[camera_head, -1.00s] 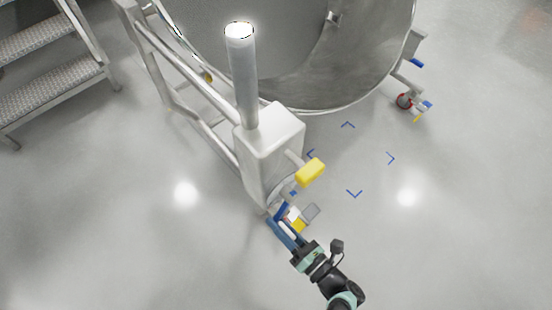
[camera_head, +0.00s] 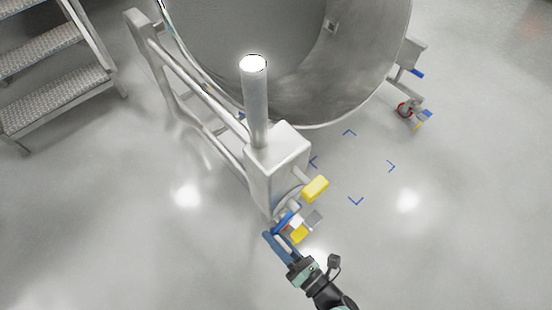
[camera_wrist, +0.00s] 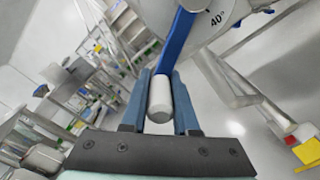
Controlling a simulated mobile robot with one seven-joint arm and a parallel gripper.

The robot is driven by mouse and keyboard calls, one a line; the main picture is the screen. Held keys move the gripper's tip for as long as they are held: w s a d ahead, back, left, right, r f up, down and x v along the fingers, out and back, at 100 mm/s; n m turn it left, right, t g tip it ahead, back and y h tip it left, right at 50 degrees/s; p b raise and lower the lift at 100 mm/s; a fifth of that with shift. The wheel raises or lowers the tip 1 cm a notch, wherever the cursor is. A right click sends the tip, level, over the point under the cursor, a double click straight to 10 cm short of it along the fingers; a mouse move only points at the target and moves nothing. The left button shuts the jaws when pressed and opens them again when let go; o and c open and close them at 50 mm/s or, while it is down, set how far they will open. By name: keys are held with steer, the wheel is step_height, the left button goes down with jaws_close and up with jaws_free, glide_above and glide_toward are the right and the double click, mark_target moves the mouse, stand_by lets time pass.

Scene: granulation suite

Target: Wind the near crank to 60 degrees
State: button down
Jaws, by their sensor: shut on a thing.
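The near crank has a blue arm (camera_wrist: 178,42) and a white cylindrical handle (camera_wrist: 160,96), both clear in the wrist view. The blue arm also shows in the head view (camera_head: 285,221), low on the near face of the white gearbox (camera_head: 277,160). My gripper (camera_head: 277,245) has its blue fingers on either side of the handle and is shut on it; the handle lies between the fingers in the wrist view (camera_wrist: 160,118). A pale dial (camera_wrist: 205,22) behind the arm carries a "40°" mark. The crank's exact angle cannot be read.
A yellow block (camera_head: 315,188) sticks out beside the gearbox, and a yellow and grey part (camera_head: 300,233) sits close right of my gripper. A large steel vessel (camera_head: 370,60) stands behind. Metal steps (camera_head: 50,70) are at upper left. Floor is open left and right.

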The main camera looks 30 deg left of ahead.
steer(key=shift+r, duration=0.1)
steer(key=c, duration=0.7)
jaws_free()
steer(key=shift+d, duration=0.1)
steer(key=b+v, duration=0.2)
steer(key=v, duration=1.1)
steer(key=shift+w, duration=0.1)
